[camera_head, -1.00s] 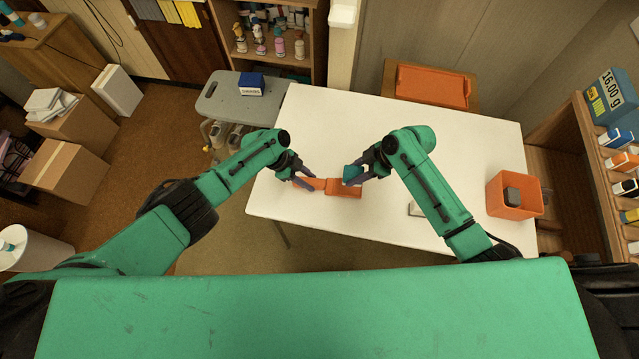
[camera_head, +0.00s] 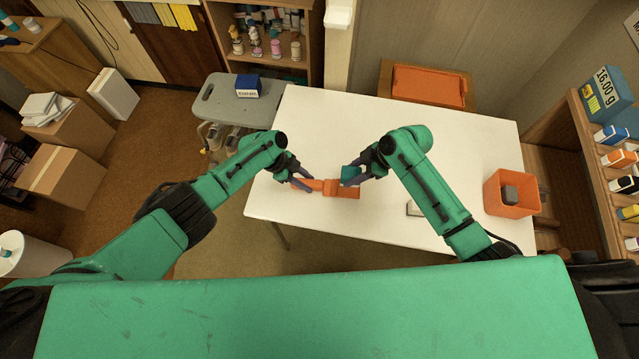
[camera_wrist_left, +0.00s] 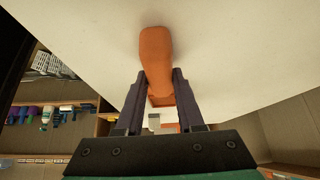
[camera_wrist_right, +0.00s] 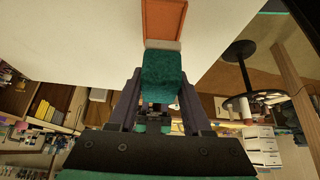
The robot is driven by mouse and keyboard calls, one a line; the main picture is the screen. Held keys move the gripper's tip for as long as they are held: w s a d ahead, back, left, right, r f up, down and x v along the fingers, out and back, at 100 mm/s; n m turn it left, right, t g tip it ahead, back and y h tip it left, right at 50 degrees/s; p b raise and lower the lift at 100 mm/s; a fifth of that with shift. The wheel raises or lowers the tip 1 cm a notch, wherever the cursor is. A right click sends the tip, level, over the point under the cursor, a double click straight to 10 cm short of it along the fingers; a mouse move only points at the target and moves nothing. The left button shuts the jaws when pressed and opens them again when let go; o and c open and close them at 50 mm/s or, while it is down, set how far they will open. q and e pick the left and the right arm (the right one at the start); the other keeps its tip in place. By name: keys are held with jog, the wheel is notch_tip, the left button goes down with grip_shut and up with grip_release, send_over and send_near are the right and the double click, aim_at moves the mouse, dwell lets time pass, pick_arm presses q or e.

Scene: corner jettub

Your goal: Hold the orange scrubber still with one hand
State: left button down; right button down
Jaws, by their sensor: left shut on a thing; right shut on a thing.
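The orange scrubber (camera_head: 342,189) lies on the white table near its front left part, its handle to the left and its wide head to the right. My left gripper (camera_head: 303,184) is shut on its handle; the handle (camera_wrist_left: 156,60) shows between the fingers (camera_wrist_left: 160,100) in the left wrist view. My right gripper (camera_head: 352,180) is shut on a teal block (camera_head: 350,172), held at the scrubber's head. In the right wrist view the teal block (camera_wrist_right: 162,75) sits between the fingers (camera_wrist_right: 160,102), beside a pale strip at the edge of the orange head (camera_wrist_right: 164,18). Whether they touch is unclear.
An orange bin (camera_head: 512,194) with a dark grey block inside stands at the table's right. A small pale item (camera_head: 413,209) lies partly behind my right arm. The back middle of the white table (camera_head: 330,120) is clear. A grey stool (camera_head: 228,100) with a blue box stands left.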

aim_at(349, 190)
jog(key=shift+d, duration=0.1)
jog(key=shift+f, duration=2.85)
jog(key=shift+f, duration=0.25)
jog(key=shift+c, duration=1.3)
grip_release()
jog(key=v, duration=1.2)
jog(key=shift+s, duration=0.15)
